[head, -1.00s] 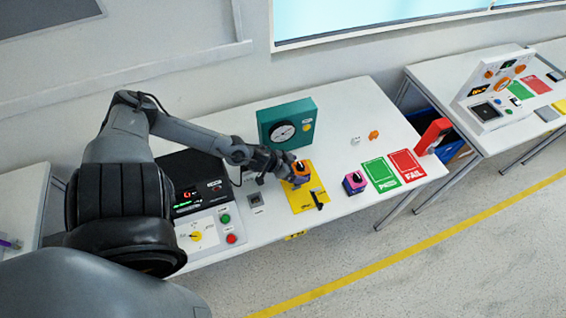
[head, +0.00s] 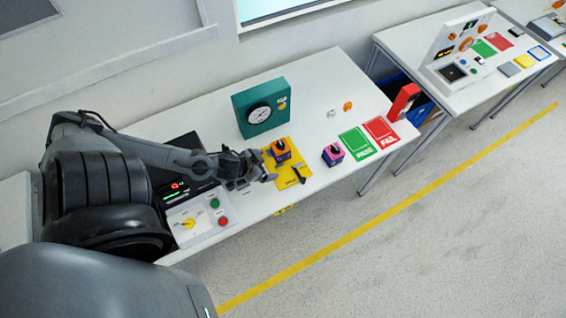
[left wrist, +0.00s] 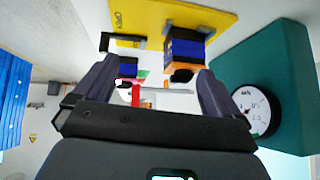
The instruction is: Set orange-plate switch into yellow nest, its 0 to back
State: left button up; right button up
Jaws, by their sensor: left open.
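The orange-plate switch (head: 280,150) has an orange top, a dark knob and a dark blue body. It sits on the yellow nest plate (head: 298,176), toward its back left; I cannot make out which way its 0 faces. In the left wrist view the switch (left wrist: 185,50) is beyond the fingertips, on the yellow plate (left wrist: 210,18). A black lever clamp (head: 299,175) stands on the plate's front part. My left gripper (head: 267,173) is open and empty, just left of the switch and apart from it. My right gripper is not in view.
A pink-plate switch (head: 333,154) stands right of the yellow plate. A green gauge box (head: 261,107) stands behind. Green PASS (head: 358,143) and red FAIL (head: 381,131) mats lie right, near a red device (head: 403,102). A control box (head: 201,214) is at left.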

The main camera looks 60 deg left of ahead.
pick_arm(q)
jog(key=s+d+r+m+g+h, duration=0.1)
jog(key=d+r, duration=0.4)
jog(key=d, duration=0.5)
jog(key=s+d+r+m+g, duration=0.1)
jog(key=s+d+r+g, duration=0.1)
jog(key=d+r, duration=0.4)
jog(key=d+g, duration=0.1)
jog(key=d, duration=0.3)
jog(key=shift+s+d+r+h, duration=0.15)
jog(key=shift+d+r+h, duration=0.1)
jog(key=shift+d+h, duration=0.15)
